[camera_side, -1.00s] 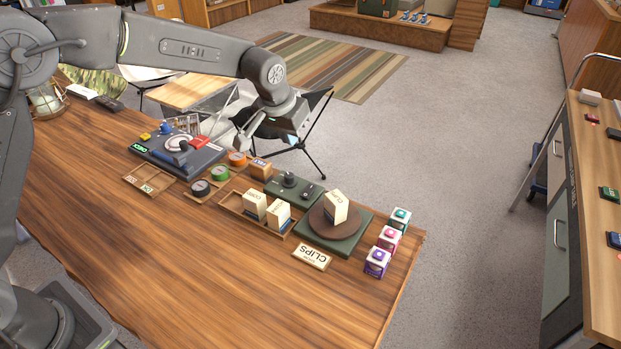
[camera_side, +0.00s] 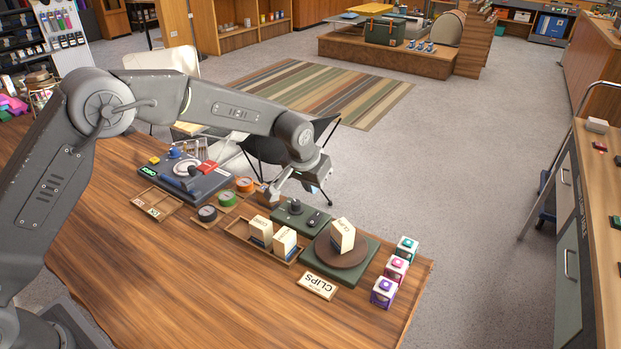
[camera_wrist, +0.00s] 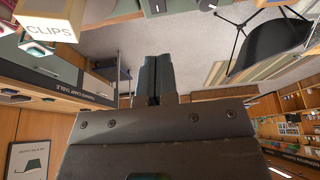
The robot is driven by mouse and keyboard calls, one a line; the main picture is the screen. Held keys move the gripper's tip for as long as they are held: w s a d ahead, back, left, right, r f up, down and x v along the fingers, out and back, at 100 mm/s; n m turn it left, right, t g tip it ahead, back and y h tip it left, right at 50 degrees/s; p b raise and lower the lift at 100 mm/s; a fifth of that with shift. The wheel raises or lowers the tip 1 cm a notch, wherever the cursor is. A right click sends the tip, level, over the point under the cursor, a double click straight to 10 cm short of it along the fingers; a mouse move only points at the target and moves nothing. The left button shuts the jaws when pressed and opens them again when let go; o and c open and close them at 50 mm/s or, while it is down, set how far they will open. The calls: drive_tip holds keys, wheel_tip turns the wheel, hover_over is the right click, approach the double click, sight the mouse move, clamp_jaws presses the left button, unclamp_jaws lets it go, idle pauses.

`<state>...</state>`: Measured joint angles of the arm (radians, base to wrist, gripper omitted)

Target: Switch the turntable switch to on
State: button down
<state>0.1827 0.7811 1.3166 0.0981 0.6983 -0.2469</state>
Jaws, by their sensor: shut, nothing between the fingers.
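The turntable (camera_side: 312,262) is a green base with a round brown disc (camera_side: 337,256), and a cream box (camera_side: 342,236) stands on the disc. Behind and left of it is a flat green control box (camera_side: 286,222) with a dark round knob (camera_side: 296,206) and a small dark switch (camera_side: 315,218). The switch's setting is too small to tell.
A wooden tray (camera_side: 238,234) with two cream boxes lies in front of the control box. Tape rolls (camera_side: 226,199) and a dark device (camera_side: 205,186) are left. The front table is clear.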

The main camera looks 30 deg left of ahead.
sight(317, 216)
drive_tip(key=x, duration=0.9)
drive_tip(key=shift+s+f, duration=0.15)
drive_tip(key=shift+s, duration=0.2)
drive_tip(key=shift+w+f, duration=0.15)
drive_tip(key=shift+f, duration=0.2)
drive_tip(key=shift+s+r, duration=0.15)
drive_tip(key=shift+s, duration=0.65)
drive_tip(key=v, duration=1.4)
drive_tip(key=shift+w, duration=0.35)
